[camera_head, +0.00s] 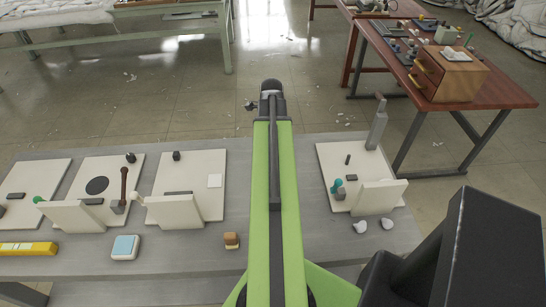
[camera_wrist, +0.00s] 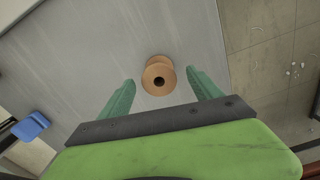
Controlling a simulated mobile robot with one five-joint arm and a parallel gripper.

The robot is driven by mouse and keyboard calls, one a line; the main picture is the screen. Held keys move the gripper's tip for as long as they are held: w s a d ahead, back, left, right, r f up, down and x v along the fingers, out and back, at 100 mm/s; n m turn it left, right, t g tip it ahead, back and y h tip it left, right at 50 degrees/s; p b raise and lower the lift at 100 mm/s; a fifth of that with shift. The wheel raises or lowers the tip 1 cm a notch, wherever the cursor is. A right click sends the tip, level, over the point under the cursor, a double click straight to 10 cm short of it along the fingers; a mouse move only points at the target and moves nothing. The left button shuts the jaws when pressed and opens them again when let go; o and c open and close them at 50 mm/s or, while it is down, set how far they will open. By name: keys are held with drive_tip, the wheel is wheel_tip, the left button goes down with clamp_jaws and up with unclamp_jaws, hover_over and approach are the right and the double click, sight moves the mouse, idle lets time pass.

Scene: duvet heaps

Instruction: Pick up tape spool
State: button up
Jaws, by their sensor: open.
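The tape spool (camera_wrist: 158,76) shows in the wrist view as a tan-orange, round-flanged spool with a dark centre hole. It lies on the grey table top (camera_wrist: 120,40). My gripper (camera_wrist: 161,82) has its two green fingers apart, one to the left and one to the right of the spool, with visible gaps. I cannot tell how high the fingertips are above the table.
Another board (camera_head: 340,155) is on the right. The wrist view shows a blue object (camera_wrist: 30,126).

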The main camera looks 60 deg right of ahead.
wheel_tip(320, 180, down, 4)
drive_tip(key=b, duration=0.2)
drive_tip(key=shift+r+b, duration=0.1)
drive_tip(key=shift+b, duration=0.2)
drive_tip(key=shift+r, duration=0.15)
drive_tip(key=c, duration=1.4)
